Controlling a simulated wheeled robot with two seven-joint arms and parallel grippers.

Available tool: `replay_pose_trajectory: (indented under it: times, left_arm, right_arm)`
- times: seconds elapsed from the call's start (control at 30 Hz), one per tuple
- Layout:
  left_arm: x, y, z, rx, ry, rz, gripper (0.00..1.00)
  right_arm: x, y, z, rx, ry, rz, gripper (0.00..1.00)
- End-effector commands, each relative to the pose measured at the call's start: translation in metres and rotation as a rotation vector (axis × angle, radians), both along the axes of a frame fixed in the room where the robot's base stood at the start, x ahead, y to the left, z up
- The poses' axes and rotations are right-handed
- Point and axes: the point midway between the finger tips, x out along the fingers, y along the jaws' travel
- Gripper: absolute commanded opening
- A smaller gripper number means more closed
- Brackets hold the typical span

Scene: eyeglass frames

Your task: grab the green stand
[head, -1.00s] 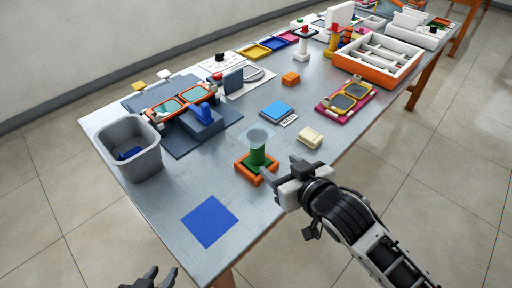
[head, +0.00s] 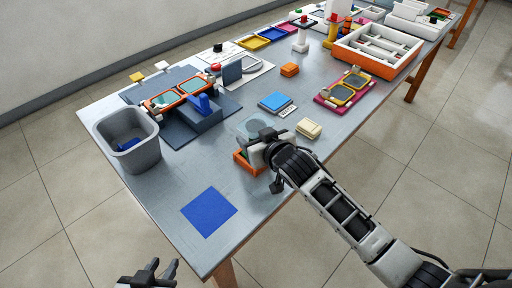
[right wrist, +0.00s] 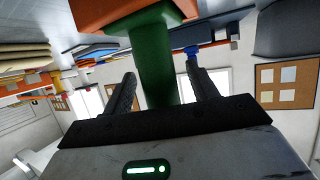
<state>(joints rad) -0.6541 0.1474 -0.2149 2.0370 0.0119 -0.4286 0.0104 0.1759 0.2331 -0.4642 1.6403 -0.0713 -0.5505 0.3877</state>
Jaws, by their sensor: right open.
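The green stand (right wrist: 153,55) shows in the right wrist view as an upright post between my two right fingers (right wrist: 162,72), with a gap on each side. Its foot meets an orange base at the top of that view. In the head view my right gripper (head: 258,152) hides the green post. My right gripper is open around the post. My left gripper (head: 163,266) is open and empty, low at the bottom edge, off the table.
A blue square (head: 209,212) lies flat at the table's front. A grey bin (head: 130,143) stands at the left corner. Orange-framed glasses (head: 180,95) rest on a fixture at the left.

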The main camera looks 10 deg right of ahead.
Motion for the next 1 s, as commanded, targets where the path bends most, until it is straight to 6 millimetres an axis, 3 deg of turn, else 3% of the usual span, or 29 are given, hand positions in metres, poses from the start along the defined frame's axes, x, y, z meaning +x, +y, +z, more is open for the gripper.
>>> replay_pose_trajectory:
  times: [0.17,0.33,0.37,0.77,1.0]
  left_arm:
    - [0.0,0.0,0.0,0.0,0.001,0.0,0.3]
    - [-0.001,0.0,-0.001,0.001,0.003,0.0,0.3]
    - [-0.001,0.0,-0.001,0.001,0.003,0.0,0.3]
    - [-0.006,0.0,-0.005,0.001,0.017,0.0,0.3]
    - [-0.006,0.0,-0.003,0.001,0.017,0.0,0.3]
  right_arm:
    - [0.0,0.0,0.0,0.0,0.0,0.0,0.56]
    - [0.0,0.0,0.0,0.0,0.0,0.0,0.08]
    - [0.0,0.0,0.0,0.0,0.0,0.0,0.06]
    - [0.0,0.0,0.007,0.0,-0.004,-0.001,0.07]
    - [-0.003,-0.002,0.038,0.0,-0.006,-0.001,0.07]
